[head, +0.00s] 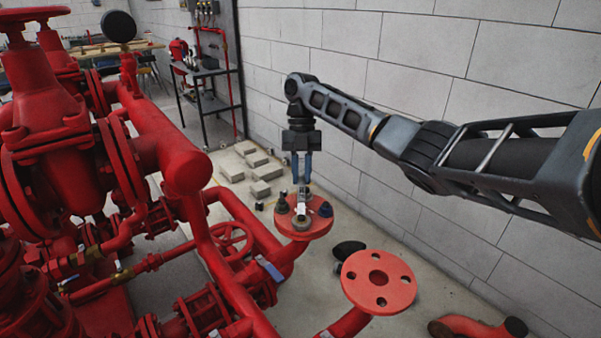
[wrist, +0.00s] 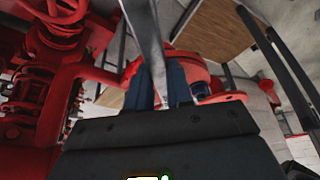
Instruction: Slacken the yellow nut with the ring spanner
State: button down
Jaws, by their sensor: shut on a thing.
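My gripper (head: 302,178) points down over a red round flange (head: 318,231), its blue fingers shut on the ring spanner (head: 301,207). In the wrist view the spanner (wrist: 150,40) is a grey metal bar running up from between my fingers (wrist: 160,85). In the head view its lower part reaches the flange top among the bolts. A blue nut (head: 326,209) sits at the flange's right and a dark bolt (head: 282,204) at its left. I cannot clearly make out the yellow nut or whether the spanner's ring is around it; the spanner and fingers cover part of the flange.
Red pumps and pipes (head: 160,140) fill the left. A second red flange (head: 379,279) stands at front right. Grey blocks (head: 262,172) lie on the floor behind. A block wall (head: 440,75) runs close behind my arm.

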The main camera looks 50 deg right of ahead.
jog(key=shift+r+p, duration=2.6)
